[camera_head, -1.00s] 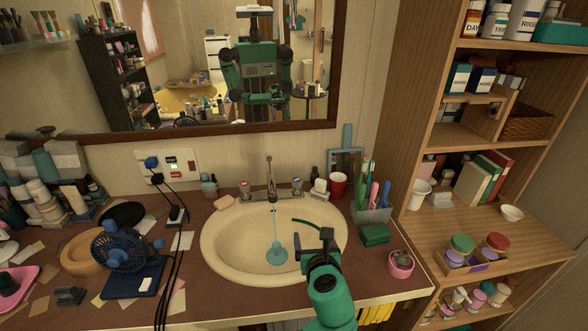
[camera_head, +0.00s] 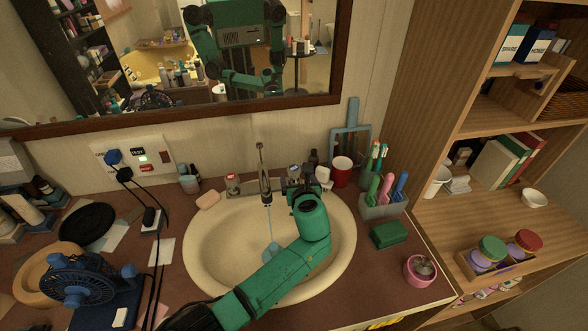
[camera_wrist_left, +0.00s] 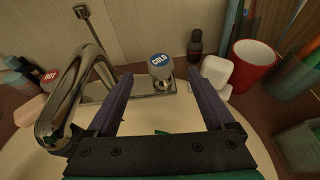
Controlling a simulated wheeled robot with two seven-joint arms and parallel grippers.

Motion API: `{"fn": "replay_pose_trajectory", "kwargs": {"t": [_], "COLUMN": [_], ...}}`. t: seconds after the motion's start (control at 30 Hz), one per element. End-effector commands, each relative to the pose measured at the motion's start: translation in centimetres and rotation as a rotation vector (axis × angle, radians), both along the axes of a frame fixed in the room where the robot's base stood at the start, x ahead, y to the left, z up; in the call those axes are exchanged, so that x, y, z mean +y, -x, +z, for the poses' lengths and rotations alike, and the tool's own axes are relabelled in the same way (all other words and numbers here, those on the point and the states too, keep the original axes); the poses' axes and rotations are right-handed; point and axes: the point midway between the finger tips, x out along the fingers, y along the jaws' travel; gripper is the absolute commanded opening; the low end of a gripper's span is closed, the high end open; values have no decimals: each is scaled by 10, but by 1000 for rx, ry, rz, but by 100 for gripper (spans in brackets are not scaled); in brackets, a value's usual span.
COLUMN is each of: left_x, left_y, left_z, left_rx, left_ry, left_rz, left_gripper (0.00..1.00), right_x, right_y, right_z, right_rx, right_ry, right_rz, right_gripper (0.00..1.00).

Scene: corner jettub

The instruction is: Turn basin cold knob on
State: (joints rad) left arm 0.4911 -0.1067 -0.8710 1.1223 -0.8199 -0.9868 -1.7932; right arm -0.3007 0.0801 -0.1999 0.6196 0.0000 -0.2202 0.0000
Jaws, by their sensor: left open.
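The cold knob (camera_wrist_left: 160,66), chrome with a blue COLD cap, stands upright behind the basin in the left wrist view. In the head view the cold knob (camera_head: 293,171) shows to the right of the faucet (camera_head: 265,180). My left gripper (camera_wrist_left: 159,75) is open, with one dark finger on each side of the knob in the picture. I cannot tell whether the fingers touch it. In the head view my left gripper (camera_head: 303,192) is over the back right of the basin (camera_head: 205,240), partly hidden by its own wrist. My right gripper is not in view.
The hot knob (camera_head: 232,181) and a soap bar (camera_head: 208,200) lie left of the faucet. A white container (camera_wrist_left: 218,73), a dark bottle (camera_wrist_left: 195,45) and a red cup (camera_head: 341,171) stand close right of the cold knob. The mirror (camera_head: 200,105) is behind.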

Motion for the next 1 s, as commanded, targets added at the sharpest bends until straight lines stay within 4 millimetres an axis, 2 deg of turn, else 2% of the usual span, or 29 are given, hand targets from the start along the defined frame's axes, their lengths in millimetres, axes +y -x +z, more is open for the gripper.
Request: {"fn": "replay_pose_trajectory", "kwargs": {"t": [0.1, 0.3, 0.43, 0.67, 0.7, 0.73, 0.87, 0.9, 0.93, 1.0], "left_x": [3, 7, 8, 9, 9, 9, 9, 9, 9, 8], "left_y": [-26, -58, -66, -68, -68, -68, -68, -68, -68, -68], "left_z": [-13, -27, -29, -28, -28, -28, -28, -28, -28, -30], "left_rx": [-2, -1, 0, 1, 1, 1, 1, 1, 1, 0], "left_ry": [-2, 1, 2, 2, 2, 2, 2, 1, 1, 2], "left_rz": [1, -1, 0, 0, 0, 0, 0, -1, -1, 6], "left_gripper": [87, 87, 87, 87, 83, 71, 22, 6, 1, 1], "right_x": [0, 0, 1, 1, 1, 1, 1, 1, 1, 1], "right_y": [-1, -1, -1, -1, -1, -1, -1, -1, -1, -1], "right_z": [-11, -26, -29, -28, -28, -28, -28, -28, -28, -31], "right_rx": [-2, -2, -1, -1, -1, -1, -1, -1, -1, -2], "right_ry": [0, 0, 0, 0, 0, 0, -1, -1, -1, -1], "right_rz": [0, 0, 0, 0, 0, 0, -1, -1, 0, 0], "right_gripper": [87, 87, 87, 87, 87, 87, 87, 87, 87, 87]}}
